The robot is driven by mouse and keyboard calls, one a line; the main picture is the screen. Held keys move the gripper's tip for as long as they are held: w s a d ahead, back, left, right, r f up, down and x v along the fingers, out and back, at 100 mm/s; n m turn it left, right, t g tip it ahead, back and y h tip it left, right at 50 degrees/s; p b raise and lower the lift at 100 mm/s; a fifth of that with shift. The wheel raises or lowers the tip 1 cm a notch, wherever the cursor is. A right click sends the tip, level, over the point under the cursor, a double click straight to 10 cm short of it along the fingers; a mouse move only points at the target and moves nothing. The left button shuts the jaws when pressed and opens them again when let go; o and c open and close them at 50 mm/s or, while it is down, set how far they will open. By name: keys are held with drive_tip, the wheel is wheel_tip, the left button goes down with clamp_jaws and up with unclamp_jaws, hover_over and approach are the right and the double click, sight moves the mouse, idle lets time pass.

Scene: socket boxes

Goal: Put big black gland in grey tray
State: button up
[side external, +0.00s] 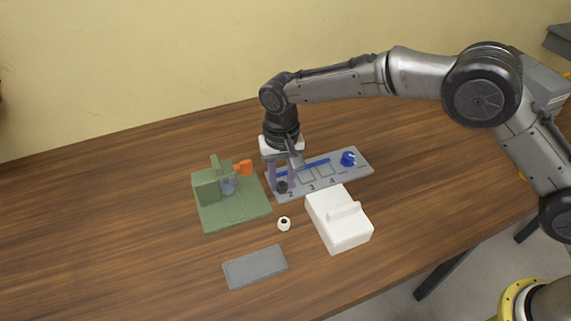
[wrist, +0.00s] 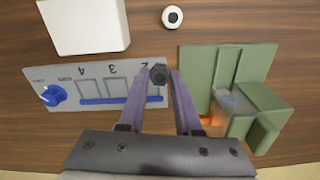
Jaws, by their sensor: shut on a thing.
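The big black gland (side external: 282,187) is a dark, hex-shaped piece at the left end of the numbered grey panel (side external: 330,176), by the "2" mark. It also shows in the wrist view (wrist: 159,75). My gripper (side external: 283,181) points down over the panel with its purple-grey fingers closed on the gland. In the wrist view the fingertips (wrist: 160,82) meet at its sides. I cannot tell whether the gland is seated in the panel or just above it. The grey tray (side external: 255,267) is a flat, empty rectangle near the front; it is outside the wrist view.
A green fixture (side external: 235,210) with an orange lever (side external: 244,168) stands left of my gripper. A white box (side external: 338,220) stands right of the middle. A small white round piece with a black centre (side external: 284,224) lies between. The panel has a blue knob (side external: 348,158).

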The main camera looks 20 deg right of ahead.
drive_tip(key=r+n, duration=0.2)
hover_over(269, 262)
drive_tip(key=shift+f, duration=2.9)
drive_tip(key=shift+f, duration=0.1)
drive_tip(key=o, duration=1.5)
drive_tip(key=shift+c, duration=0.2)
wheel_tip(269, 262, up, 7)
